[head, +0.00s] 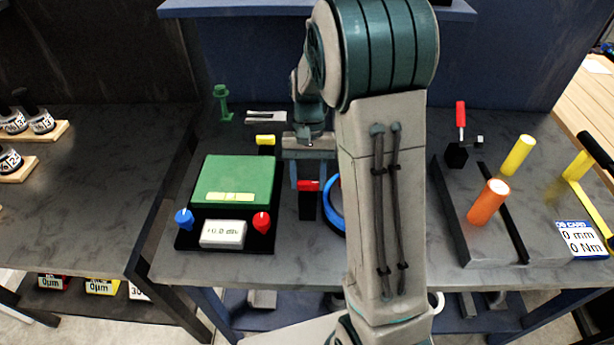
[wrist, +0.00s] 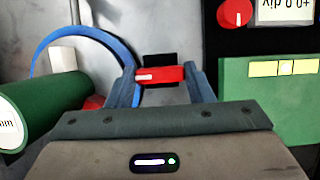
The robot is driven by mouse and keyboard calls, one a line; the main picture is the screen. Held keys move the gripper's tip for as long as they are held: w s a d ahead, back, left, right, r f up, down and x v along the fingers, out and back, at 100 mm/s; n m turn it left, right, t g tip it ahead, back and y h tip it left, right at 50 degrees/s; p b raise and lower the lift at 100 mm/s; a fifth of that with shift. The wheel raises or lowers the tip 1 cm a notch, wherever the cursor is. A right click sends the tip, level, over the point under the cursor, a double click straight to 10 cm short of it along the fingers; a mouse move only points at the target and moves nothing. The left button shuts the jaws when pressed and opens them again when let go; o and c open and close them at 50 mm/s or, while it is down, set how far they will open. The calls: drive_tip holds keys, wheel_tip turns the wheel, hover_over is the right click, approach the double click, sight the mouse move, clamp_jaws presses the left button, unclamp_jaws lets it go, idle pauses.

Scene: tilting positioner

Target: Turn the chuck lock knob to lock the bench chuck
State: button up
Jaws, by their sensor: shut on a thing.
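A red bar-shaped knob (head: 309,186) with a white mark sits on top of a black block (head: 308,208) in the middle of the bench; it appears to be the chuck lock knob. In the wrist view the knob (wrist: 160,75) lies crosswise between the blue fingers of my gripper (wrist: 163,70). My gripper (head: 310,180) points down at the knob and is shut on its two ends. A blue ring (head: 334,209) stands close to the right of the block, partly hidden by my arm. A green cylinder (wrist: 42,110) shows beside this ring in the wrist view.
Left of the block is a green-topped box (head: 234,178) with a blue knob (head: 185,219), another red knob (head: 262,222) and a display (head: 222,233). An orange cylinder (head: 488,202) and a red-handled lever (head: 460,115) stand at the right. My arm hides the bench between.

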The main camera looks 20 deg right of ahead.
drive_tip(key=shift+o, duration=0.2)
drive_tip(key=shift+w+r, duration=0.1)
drive_tip(key=o, duration=1)
drive_tip(key=shift+c, duration=0.2)
drive_tip(key=b+v, duration=0.1)
drive_tip(key=v, duration=1.2)
drive_tip(key=shift+r, duration=0.35)
drive_tip(key=shift+d, duration=0.1)
drive_tip(key=s+a+f+n+t, duration=0.1)
drive_tip(key=s+t, duration=0.3)
drive_tip(key=s, duration=0.6)
drive_tip(key=s+a+f+n+t+h, duration=0.1)
drive_tip(key=s+f+n+t, duration=0.1)
drive_tip(key=s, duration=0.8)
drive_tip(key=shift+n+t, duration=0.3)
drive_tip(key=shift+t, duration=0.6)
